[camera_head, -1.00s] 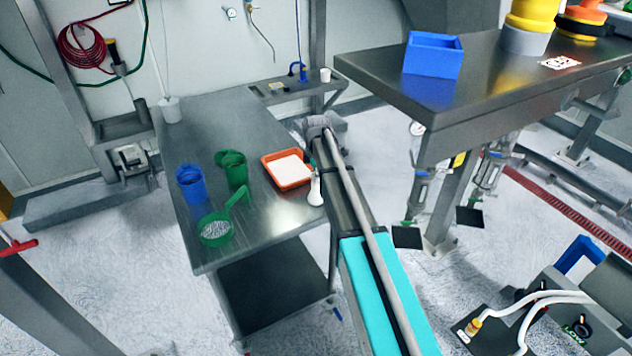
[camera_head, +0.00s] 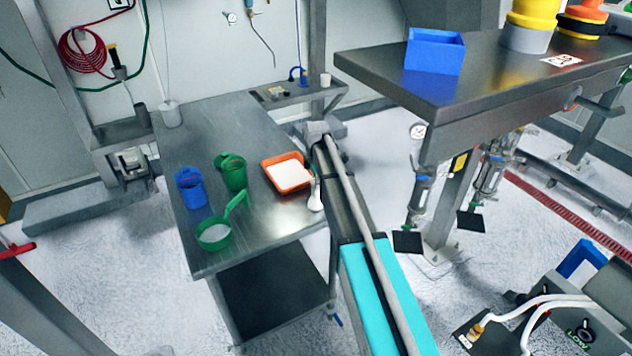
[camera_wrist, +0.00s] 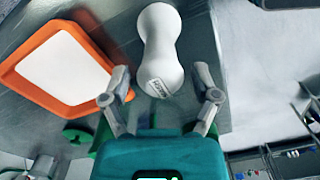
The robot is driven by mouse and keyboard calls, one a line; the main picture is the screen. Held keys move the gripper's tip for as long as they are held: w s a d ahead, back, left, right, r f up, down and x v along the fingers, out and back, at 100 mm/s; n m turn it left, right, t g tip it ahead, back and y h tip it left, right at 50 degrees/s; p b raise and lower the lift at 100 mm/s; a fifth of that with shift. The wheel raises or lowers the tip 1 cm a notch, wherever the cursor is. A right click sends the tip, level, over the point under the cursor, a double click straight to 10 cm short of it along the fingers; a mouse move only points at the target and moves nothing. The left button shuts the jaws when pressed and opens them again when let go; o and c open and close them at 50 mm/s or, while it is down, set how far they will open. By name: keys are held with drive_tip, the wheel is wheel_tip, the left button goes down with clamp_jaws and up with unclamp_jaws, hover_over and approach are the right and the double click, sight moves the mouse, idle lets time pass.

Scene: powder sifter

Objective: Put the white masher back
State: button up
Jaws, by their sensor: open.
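The white masher (camera_head: 315,197) stands near the right edge of the steel table, just right of the orange tray (camera_head: 309,185). In the wrist view the masher (camera_wrist: 158,45) has a narrow waist, a rounded top and a dark label at its near end. My gripper (camera_wrist: 161,72) is open, with one finger on each side of the masher's near end. I see gaps between the fingers and the masher. In the head view my arm hides most of the gripper. The orange tray (camera_wrist: 14,76) holds white powder and lies left of the masher in the wrist view.
A blue cup (camera_head: 190,190), a green cup (camera_head: 235,175) and a green handled sieve (camera_head: 214,238) stand on the steel table (camera_head: 225,120), left of the tray. A higher table (camera_head: 490,85) with a blue bin (camera_head: 434,53) stands at the right.

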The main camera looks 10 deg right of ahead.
drive_tip(key=shift+r, duration=0.15)
wheel_tip(320, 180, up, 12)
drive_tip(key=p, duration=1.2)
idle(1.0)
drive_tip(key=s+m, duration=1.7)
drive_tip(key=s, duration=1.2)
wheel_tip(320, 180, down, 9)
drive_tip(key=b, duration=0.8)
drive_tip(key=shift+b, duration=0.35)
idle(0.5)
